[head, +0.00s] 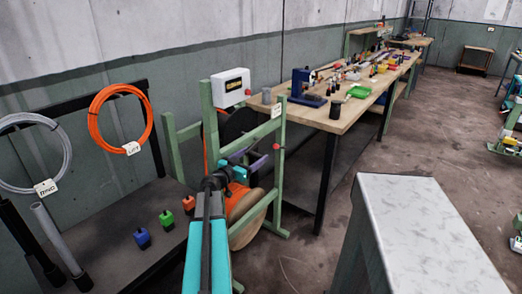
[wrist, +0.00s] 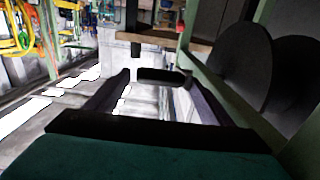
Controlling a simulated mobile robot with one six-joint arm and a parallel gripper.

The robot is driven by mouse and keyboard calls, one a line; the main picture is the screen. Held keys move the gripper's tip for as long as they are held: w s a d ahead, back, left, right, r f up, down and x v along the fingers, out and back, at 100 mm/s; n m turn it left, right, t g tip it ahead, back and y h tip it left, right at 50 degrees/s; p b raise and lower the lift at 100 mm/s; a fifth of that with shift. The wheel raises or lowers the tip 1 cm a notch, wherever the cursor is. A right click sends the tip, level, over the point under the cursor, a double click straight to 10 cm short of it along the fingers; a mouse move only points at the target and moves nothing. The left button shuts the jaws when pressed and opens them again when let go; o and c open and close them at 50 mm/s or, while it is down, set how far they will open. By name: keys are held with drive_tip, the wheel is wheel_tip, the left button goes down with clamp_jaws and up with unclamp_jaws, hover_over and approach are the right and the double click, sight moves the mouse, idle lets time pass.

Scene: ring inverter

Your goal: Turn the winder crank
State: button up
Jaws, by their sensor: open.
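The winder is a green frame (head: 278,185) with a wooden drum side (head: 246,218) and dark discs behind my arm. The frame also shows at the right of the wrist view (wrist: 225,95), with a large dark disc (wrist: 241,68) beyond it. My gripper (head: 258,165) is at the winder, in front of the frame's upper part. In the wrist view my gripper (wrist: 155,85) is open, its two dark fingers apart. A short dark bar (wrist: 163,75) shows between the fingertips; I cannot tell whether it is the crank handle or whether they touch it. My arm hides part of the winder.
A long wooden workbench (head: 345,110) with tools runs behind the winder. A grey-topped block (head: 425,235) stands at the front right. A dark bench (head: 115,225) with small coloured pieces is on the left, below an orange cable coil (head: 94,120).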

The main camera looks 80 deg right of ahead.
drive_tip(key=shift+p+x, duration=0.55)
drive_tip(key=shift+x, duration=2.35)
drive_tip(key=shift+s+a+f, duration=0.1)
drive_tip(key=shift+s, duration=0.05)
drive_tip(key=c, duration=1.3)
